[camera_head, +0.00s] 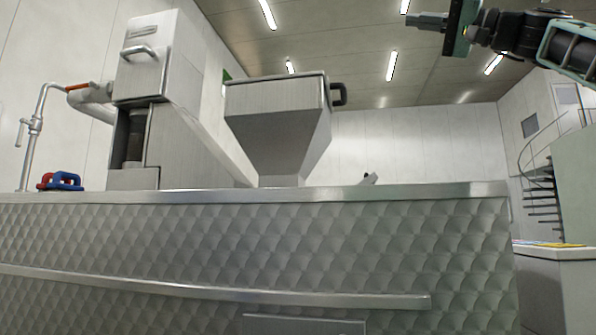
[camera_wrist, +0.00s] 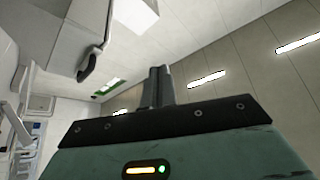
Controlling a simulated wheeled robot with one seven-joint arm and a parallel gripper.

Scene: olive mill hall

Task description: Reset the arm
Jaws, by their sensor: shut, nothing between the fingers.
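My gripper (camera_head: 429,21) is raised high at the upper right of the head view, near the ceiling and pointing left. My arm comes in from the right edge behind it. In the wrist view my gripper's fingers (camera_wrist: 157,87) stand close together, shut and empty, above the green gripper body. Nothing touches the gripper in either view.
A steel counter (camera_head: 260,195) with a patterned front spans the foreground. On it stand a metal hopper (camera_head: 277,110), a tall steel machine (camera_head: 145,65) and red and blue objects (camera_head: 62,181). A spiral staircase (camera_head: 540,180) is at the far right. Air around the gripper looks free.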

